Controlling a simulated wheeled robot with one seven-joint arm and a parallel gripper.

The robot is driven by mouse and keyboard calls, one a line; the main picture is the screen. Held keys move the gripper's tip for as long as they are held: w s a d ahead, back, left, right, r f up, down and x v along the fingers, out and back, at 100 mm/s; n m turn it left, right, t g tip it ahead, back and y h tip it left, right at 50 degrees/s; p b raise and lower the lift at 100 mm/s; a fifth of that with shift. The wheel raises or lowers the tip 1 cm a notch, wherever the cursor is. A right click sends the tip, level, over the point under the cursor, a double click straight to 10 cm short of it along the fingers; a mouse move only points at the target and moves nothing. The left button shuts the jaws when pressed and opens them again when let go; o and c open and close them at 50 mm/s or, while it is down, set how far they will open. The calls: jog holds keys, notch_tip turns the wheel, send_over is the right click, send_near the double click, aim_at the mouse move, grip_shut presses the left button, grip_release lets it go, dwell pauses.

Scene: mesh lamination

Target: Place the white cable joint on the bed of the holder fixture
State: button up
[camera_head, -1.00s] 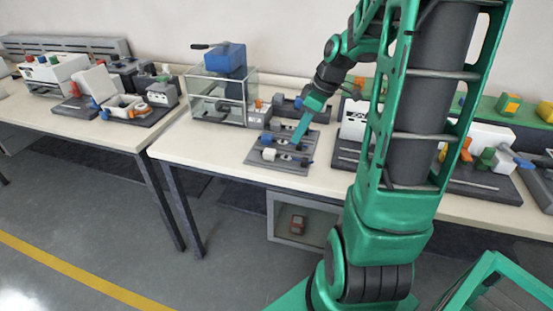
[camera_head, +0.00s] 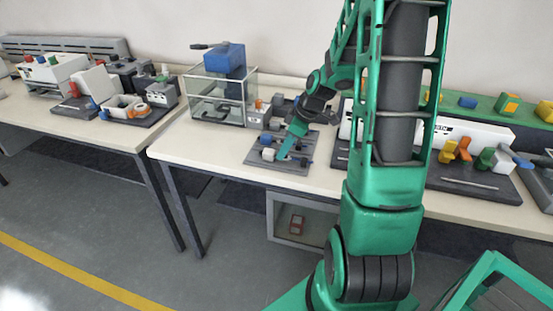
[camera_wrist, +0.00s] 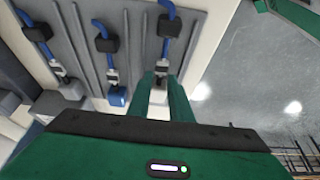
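The holder fixture (camera_head: 258,165) is a grey plate near the front edge of the right table. Its ridged plate (camera_wrist: 125,30) fills the upper left of the wrist view, with blue cables in black clamps. A small white cable joint (camera_head: 268,154) is at the front left of the fixture. In the wrist view the white joint (camera_wrist: 158,97) shows between my green fingers, at the end of the rightmost cable. My gripper (camera_head: 284,153) is low over the plate, its fingers apart on both sides of the joint. Whether they touch it is hidden.
A blue block (camera_wrist: 118,97) sits at the end of the middle cable, close to my left finger. A clear box with a blue top (camera_head: 225,62) stands behind left. A white machine (camera_head: 470,135) stands to the right. The table's front edge is close.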

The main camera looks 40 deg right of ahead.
jog(key=shift+w+a+f, duration=0.15)
jog(key=shift+w+f, duration=0.05)
jog(key=shift+f, duration=0.45)
jog(key=shift+c, duration=0.6)
grip_shut()
